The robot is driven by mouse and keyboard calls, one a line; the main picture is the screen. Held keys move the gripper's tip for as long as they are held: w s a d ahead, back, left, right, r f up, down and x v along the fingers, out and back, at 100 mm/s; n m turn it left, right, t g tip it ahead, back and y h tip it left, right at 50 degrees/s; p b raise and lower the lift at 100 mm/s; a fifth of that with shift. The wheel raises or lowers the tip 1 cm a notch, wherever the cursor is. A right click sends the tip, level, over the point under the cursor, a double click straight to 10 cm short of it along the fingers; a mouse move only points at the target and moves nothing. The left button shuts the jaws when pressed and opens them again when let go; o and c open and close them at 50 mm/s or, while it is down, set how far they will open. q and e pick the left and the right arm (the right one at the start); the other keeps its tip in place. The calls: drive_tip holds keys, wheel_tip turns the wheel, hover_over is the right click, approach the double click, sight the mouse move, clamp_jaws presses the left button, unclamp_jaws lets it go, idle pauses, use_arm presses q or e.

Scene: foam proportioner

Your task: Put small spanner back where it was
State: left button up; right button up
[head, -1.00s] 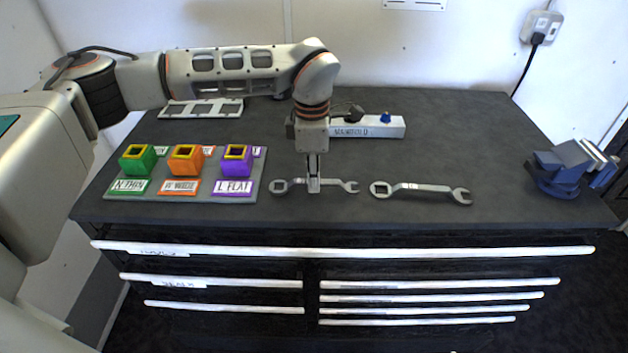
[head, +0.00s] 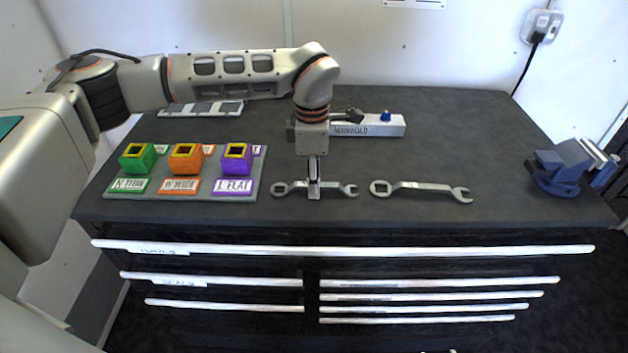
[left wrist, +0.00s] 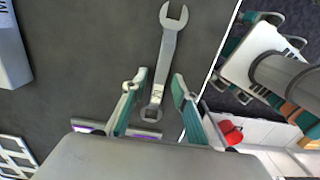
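The small spanner (head: 340,187) lies flat on the dark bench top, with its ring end to the left and its open jaw to the right. It also shows in the left wrist view (left wrist: 166,55). My left gripper (head: 314,192) points straight down over the middle of it. In the left wrist view my two fingers (left wrist: 159,78) stand apart, one on each side of the spanner, with a gap visible around the shaft. The larger spanner (head: 425,189) lies to the right on the bench. My right gripper is not in view.
Left of the small spanner stands a grey board (head: 120,190) with green, orange and purple (head: 236,162) boxes. The manifold block (head: 390,128) lies behind my gripper. A blue vise (head: 562,170) stands at the right end. The bench's front edge is close to the spanners.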

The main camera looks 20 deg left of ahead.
use_arm(q)
wheel_tip(320, 180, up, 12)
drive_tip(key=b, duration=0.1)
drive_tip(key=shift+s+a+f, duration=0.1)
drive_tip(key=shift+f, duration=0.1)
idle(0.5)
